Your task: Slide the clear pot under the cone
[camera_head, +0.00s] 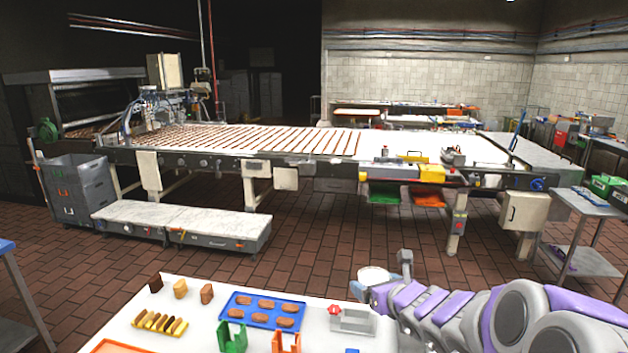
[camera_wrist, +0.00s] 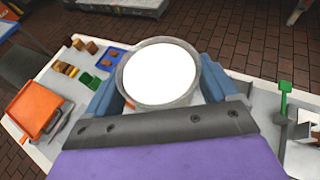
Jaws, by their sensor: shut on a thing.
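The clear pot (camera_wrist: 125,95) shows in the wrist view as a round grey-rimmed vessel full of something white. My gripper (camera_wrist: 161,92) has a blue finger on each side of it and is shut on it. In the head view the pot (camera_head: 374,273) shows small and pale at the tip of my gripper (camera_head: 366,287), over the far right part of the white table. I cannot make out a cone for certain in either view. A grey device with a red knob (camera_head: 334,310) stands on the table just left of and nearer than my gripper.
The white table (camera_head: 190,296) carries a blue tray (camera_head: 228,310) of brown pieces, green (camera_head: 232,336) and orange (camera_head: 287,341) holders and small bread-like pieces. A green scoop (camera_wrist: 285,98) is at the right in the wrist view. A long conveyor (camera_head: 380,142) stands beyond the floor.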

